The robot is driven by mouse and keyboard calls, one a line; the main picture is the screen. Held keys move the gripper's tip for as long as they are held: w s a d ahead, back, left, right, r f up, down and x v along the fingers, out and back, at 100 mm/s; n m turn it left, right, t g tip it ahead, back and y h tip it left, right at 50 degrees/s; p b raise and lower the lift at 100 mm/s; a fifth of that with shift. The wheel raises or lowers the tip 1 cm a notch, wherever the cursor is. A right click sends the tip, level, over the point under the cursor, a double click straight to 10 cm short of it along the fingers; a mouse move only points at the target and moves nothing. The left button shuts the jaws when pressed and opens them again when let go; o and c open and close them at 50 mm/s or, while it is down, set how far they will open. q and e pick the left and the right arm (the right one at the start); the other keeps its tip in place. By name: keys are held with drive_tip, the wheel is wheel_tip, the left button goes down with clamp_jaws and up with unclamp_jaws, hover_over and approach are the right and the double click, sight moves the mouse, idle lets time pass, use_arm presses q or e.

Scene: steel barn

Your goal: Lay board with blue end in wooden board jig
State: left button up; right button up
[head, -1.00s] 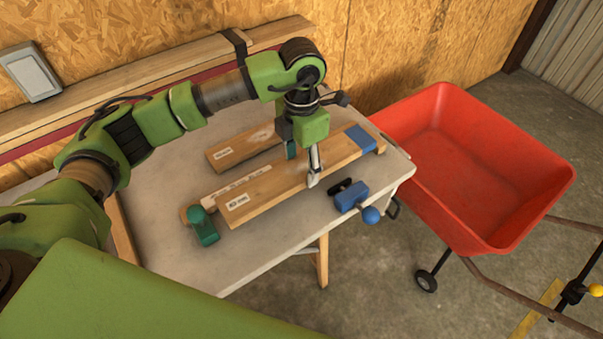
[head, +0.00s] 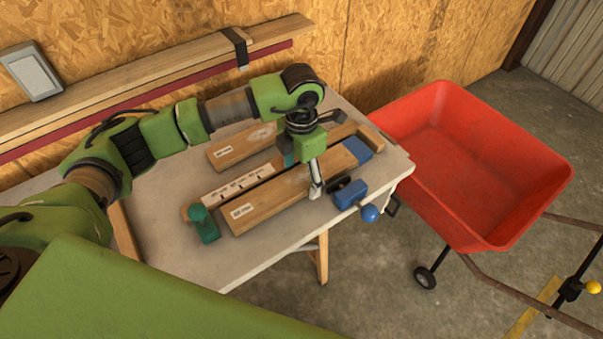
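The board with the blue end (head: 265,203) is a light wooden piece with a white label near its left end and blue paint at its right end. My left gripper (head: 303,174) straddles it right of the middle, one finger on its near side, the other mostly hidden behind it; it appears shut on the board. The wooden board jig (head: 238,184) shows a marked pale strip behind the board and a wooden end block at the right. Whether the board touches the jig bed is unclear. My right gripper is out of view.
A green clamp (head: 205,224) stands at the jig's left end, a blue clamp (head: 349,195) with a round knob at its near right. Another labelled board (head: 237,147) lies behind. A red wheelbarrow (head: 470,165) stands right of the pale table (head: 165,245).

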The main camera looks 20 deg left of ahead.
sight(301, 178)
use_arm(q)
drive_tip(key=shift+r+p, duration=0.25)
drive_tip(key=shift+p, duration=0.05)
drive_tip(key=shift+w+r+b, duration=0.1)
drive_tip(key=shift+r+b, duration=0.25)
wheel_tip(301, 178, up, 11)
drive_tip(key=b, duration=0.2)
drive_tip(key=shift+b, duration=0.35)
